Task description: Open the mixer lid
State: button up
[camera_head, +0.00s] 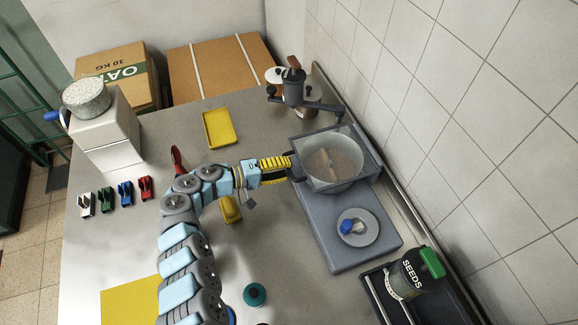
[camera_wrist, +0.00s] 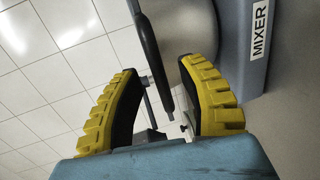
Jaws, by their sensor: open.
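The grey mixer (camera_head: 350,232) stands on the counter at the right, and its label shows in the wrist view (camera_wrist: 259,28). Its clear lid (camera_head: 372,168) with a grey frame lies over the round bowl, which has brown contents and a paddle inside. My gripper (camera_head: 290,165) is at the lid's left edge, pointing right. In the wrist view its two yellow fingers (camera_wrist: 160,68) are apart. A dark bar (camera_wrist: 151,50), seemingly the lid's handle, runs between them with gaps on both sides. I cannot tell how deep it sits.
A dark grinder (camera_head: 294,88) stands behind the mixer. A SEEDS jar (camera_head: 408,277) stands in a dark tray at the front right. A tiled wall runs close along the right.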

jog(key=shift+x, duration=0.9)
grip_shut()
jog(key=shift+r, duration=0.1)
